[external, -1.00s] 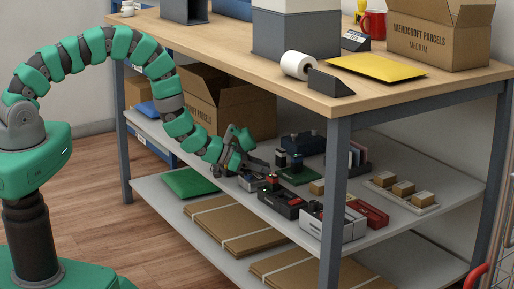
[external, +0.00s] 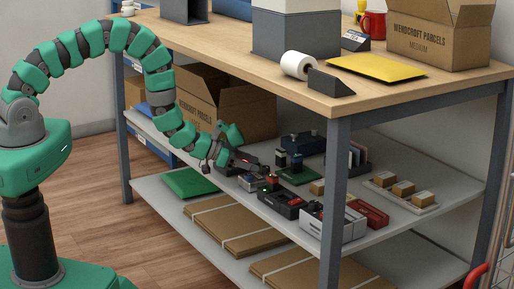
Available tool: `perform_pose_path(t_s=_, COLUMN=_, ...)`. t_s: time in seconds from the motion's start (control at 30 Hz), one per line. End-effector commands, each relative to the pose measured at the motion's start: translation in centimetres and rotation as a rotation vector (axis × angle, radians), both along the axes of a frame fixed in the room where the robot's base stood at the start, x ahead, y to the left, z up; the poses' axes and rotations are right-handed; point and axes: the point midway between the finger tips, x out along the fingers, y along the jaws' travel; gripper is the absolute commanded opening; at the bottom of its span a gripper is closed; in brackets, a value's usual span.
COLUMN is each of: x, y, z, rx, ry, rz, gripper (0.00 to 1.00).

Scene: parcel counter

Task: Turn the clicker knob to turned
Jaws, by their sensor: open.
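My gripper (external: 244,162) is open and hangs over the front left part of the middle shelf (external: 222,178). Its dark fingers point right and down. Just below it sits a small grey device (external: 250,183), which may be the clicker; its knob is too small to tell, and so is any contact with the fingers. A black device with a red top (external: 272,181) stands right beside it. No object shows between the fingers.
Dark stampers on a green pad (external: 294,174), a black and grey box (external: 333,222), a red box (external: 368,212) and a tray of small parcels (external: 400,190) share the shelf. An open carton (external: 245,110) stands behind. The wooden tabletop (external: 240,48) is overhead.

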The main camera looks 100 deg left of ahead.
Motion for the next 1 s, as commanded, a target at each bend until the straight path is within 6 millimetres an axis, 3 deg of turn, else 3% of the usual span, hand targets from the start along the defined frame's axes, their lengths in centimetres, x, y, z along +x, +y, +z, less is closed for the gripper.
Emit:
perform_pose_path(t_s=0.5, x=-7.5, y=-2.2, z=3.2, rx=-0.002, ry=0.004, rz=0.001, gripper=0.45)
perform_pose_path(t_s=0.7, x=-8.6, y=-2.6, z=3.7, rx=0.0, ry=0.001, rz=0.0, gripper=0.45)
perform_pose_path(t_s=1.0, x=-8.8, y=-2.6, z=3.7, rx=-0.001, ry=0.001, rz=0.0, gripper=0.45)
